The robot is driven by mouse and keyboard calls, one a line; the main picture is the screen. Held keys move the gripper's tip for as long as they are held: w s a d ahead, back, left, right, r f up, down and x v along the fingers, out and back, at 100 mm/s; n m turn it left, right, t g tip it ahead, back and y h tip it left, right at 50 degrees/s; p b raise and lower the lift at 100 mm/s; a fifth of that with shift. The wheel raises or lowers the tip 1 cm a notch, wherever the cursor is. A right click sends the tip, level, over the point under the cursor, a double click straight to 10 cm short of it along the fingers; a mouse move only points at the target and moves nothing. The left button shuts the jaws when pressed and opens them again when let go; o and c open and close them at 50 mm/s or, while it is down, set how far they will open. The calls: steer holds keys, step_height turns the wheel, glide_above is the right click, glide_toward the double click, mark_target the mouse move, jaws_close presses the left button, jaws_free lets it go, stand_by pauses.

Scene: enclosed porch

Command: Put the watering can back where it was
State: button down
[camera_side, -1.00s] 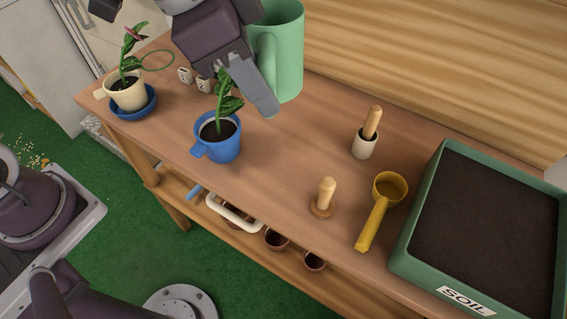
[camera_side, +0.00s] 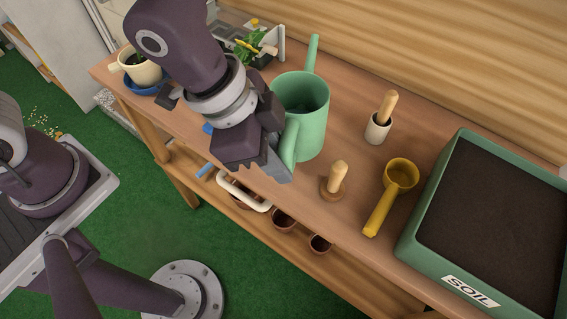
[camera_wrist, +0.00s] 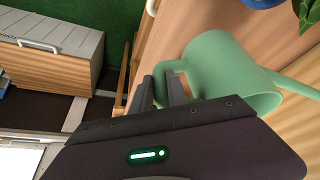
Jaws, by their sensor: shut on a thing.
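The green watering can (camera_side: 309,112) is upright at the middle of the bench, its spout pointing to the back. My gripper (camera_side: 283,165) is shut on its handle, at the can's front left. In the wrist view the can (camera_wrist: 225,72) lies just beyond my fingers (camera_wrist: 162,92), with the handle between them. I cannot tell whether its base touches the bench top (camera_side: 335,232).
A green soil tray (camera_side: 409,236) fills the right end. A cream pot (camera_side: 141,70) in a blue saucer is at the far left.

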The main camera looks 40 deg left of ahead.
step_height(320, 180, down, 4)
steer(key=shift+f, duration=0.1)
steer(key=c, duration=1.3)
jaws_free()
steer(key=shift+f, duration=0.1)
steer(key=v, duration=1.2)
